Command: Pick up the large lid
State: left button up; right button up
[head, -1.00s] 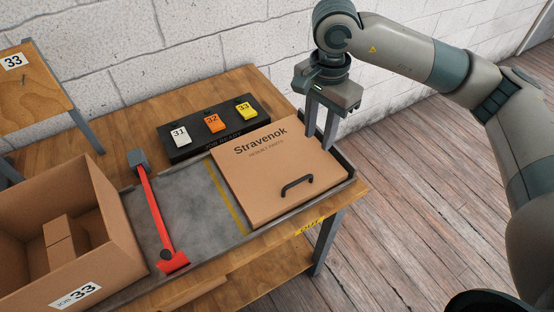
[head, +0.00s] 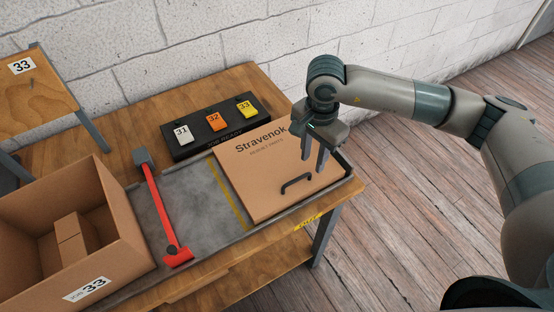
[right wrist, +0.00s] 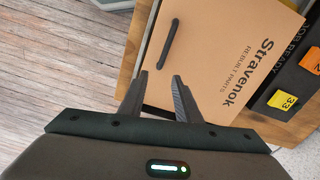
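The large lid (head: 262,178) is a flat brown cardboard panel printed "Stravenok" with a dark bar handle near its front right edge. It lies on the right part of the grey tray on the bench. It also shows in the right wrist view (right wrist: 205,70), with its black handle (right wrist: 168,44) beyond the fingertips. My right gripper (head: 313,168) is open and empty, fingers pointing down over the lid's right side, behind the handle. In the right wrist view the two fingers (right wrist: 161,80) stand apart with nothing between them. My left gripper is not in view.
An open cardboard box marked 33 (head: 112,245) stands at the left. A red bar tool (head: 160,208) lies on the tray between box and lid. A black rack (head: 190,148) with tags 31, 32 and 33 stands behind. A white block wall closes the back.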

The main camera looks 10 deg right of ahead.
aim_at(311, 170)
jog(key=shift+s+a+f+p, duration=0.1)
jog(key=shift+s+f+p, duration=0.05)
jog(key=shift+f+p, duration=0.45)
jog(key=shift+s+a+f+p, duration=0.1)
jog(key=shift+s+f+p, duration=0.05)
jog(key=shift+f+p, duration=1)
jog(key=shift+f, duration=0.8)
